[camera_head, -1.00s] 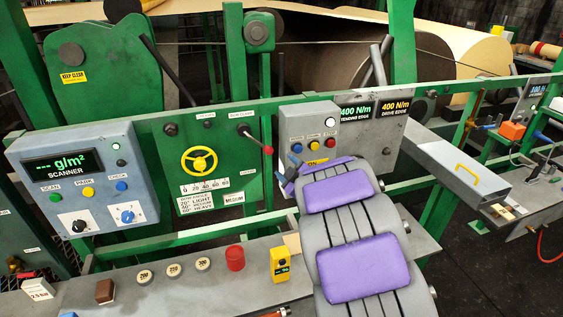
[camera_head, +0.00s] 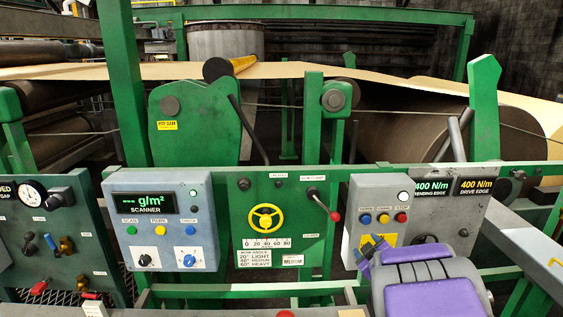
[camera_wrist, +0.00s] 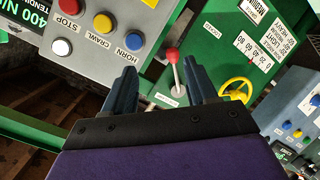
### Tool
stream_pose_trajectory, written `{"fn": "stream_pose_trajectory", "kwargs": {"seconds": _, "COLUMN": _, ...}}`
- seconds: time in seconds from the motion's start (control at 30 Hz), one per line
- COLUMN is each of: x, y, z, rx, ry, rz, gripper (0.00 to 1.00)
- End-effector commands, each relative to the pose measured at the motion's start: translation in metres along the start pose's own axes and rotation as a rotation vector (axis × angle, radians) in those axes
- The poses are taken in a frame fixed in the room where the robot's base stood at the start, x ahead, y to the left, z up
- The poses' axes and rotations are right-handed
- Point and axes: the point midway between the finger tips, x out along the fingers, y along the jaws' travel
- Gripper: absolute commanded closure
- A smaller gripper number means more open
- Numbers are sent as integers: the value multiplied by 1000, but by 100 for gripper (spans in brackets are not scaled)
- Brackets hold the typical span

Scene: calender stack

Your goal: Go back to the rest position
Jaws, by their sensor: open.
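My gripper (camera_wrist: 158,66) is open in the wrist view, with two dark blue fingers apart and nothing between them that it holds. A lever with a red knob (camera_wrist: 172,56) shows beyond the fingers, apart from them. In the head view my gripper (camera_head: 366,254) is small and partly hidden by my grey and purple arm at the lower right. It is in front of the grey button box (camera_head: 355,215), and I cannot tell the gap between them.
The green machine frame crosses the view. A valve panel (camera_head: 55,240) stands at the left. Brown web and rolls lie behind.

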Motion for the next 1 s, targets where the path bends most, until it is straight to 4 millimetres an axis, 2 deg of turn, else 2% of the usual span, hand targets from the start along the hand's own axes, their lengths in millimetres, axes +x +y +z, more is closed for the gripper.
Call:
{"fn": "stream_pose_trajectory", "kwargs": {"seconds": 0.17, "x": -48, "y": 3, "z": 20, "rx": 113, "ry": -249, "rz": -2, "gripper": 43}}
{"fn": "stream_pose_trajectory", "kwargs": {"seconds": 0.37, "x": -116, "y": -20, "z": 42, "rx": 265, "ry": -520, "rz": -50, "gripper": 43}}
{"fn": "stream_pose_trajectory", "kwargs": {"seconds": 0.47, "x": -156, "y": -39, "z": 50, "rx": 343, "ry": -650, "rz": -92, "gripper": 43}}
{"fn": "stream_pose_trajectory", "kwargs": {"seconds": 0.63, "x": -232, "y": -84, "z": 56, "rx": 465, "ry": -864, "rz": -200, "gripper": 43}}
{"fn": "stream_pose_trajectory", "kwargs": {"seconds": 0.9, "x": -365, "y": -157, "z": 50, "rx": 578, "ry": -1180, "rz": -429, "gripper": 43}}
{"fn": "stream_pose_trajectory", "kwargs": {"seconds": 1.0, "x": -403, "y": -174, "z": 47, "rx": 587, "ry": -1262, "rz": -499, "gripper": 43}}
